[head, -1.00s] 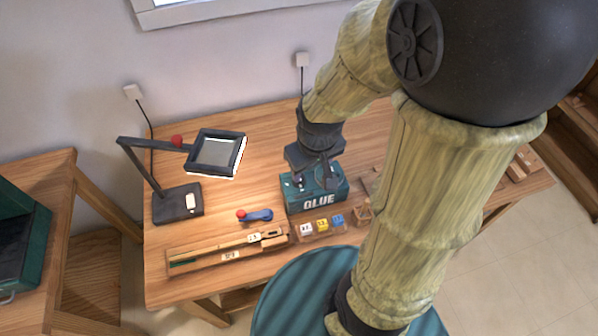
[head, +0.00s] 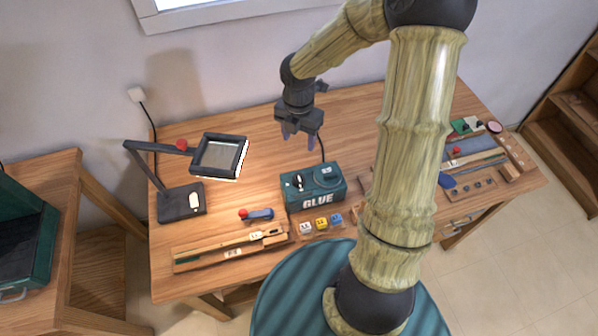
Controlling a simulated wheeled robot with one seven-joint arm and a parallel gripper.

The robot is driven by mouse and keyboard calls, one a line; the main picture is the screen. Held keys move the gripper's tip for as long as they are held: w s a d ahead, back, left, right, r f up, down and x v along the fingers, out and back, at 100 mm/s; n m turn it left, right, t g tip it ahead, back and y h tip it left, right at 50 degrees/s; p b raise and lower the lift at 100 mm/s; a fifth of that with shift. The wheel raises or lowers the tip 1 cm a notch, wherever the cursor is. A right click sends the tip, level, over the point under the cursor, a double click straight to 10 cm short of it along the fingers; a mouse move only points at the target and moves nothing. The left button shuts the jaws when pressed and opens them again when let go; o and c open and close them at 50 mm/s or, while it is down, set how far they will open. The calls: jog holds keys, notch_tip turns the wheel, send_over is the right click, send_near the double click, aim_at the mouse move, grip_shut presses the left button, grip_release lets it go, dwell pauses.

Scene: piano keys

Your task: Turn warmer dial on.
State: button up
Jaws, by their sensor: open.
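The warmer is a teal box (head: 316,186) marked GLUE, standing on the wooden workbench near its middle. On its top, a dark dial with a light mark (head: 298,181) sits at the left, and a dark round lid or pot (head: 325,172) sits at the right. The dial's exact setting is too small to read. My gripper (head: 298,140) hangs above and behind the box, fingers pointing down, open and empty. It is apart from the box and dial.
A lamp-like magnifier (head: 219,156) stands at the left. A blue tool with a red knob (head: 258,214), a long wooden piece (head: 230,246) and small coloured blocks (head: 321,224) lie in front. Several tools lie at the right. Bench is clear behind the box.

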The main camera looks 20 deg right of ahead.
aim_at(299, 177)
jog(key=shift+f, duration=0.1)
notch_tip(299, 177, down, 17)
jog(key=shift+f, duration=0.15)
dwell(0.7)
jog(key=c, duration=1)
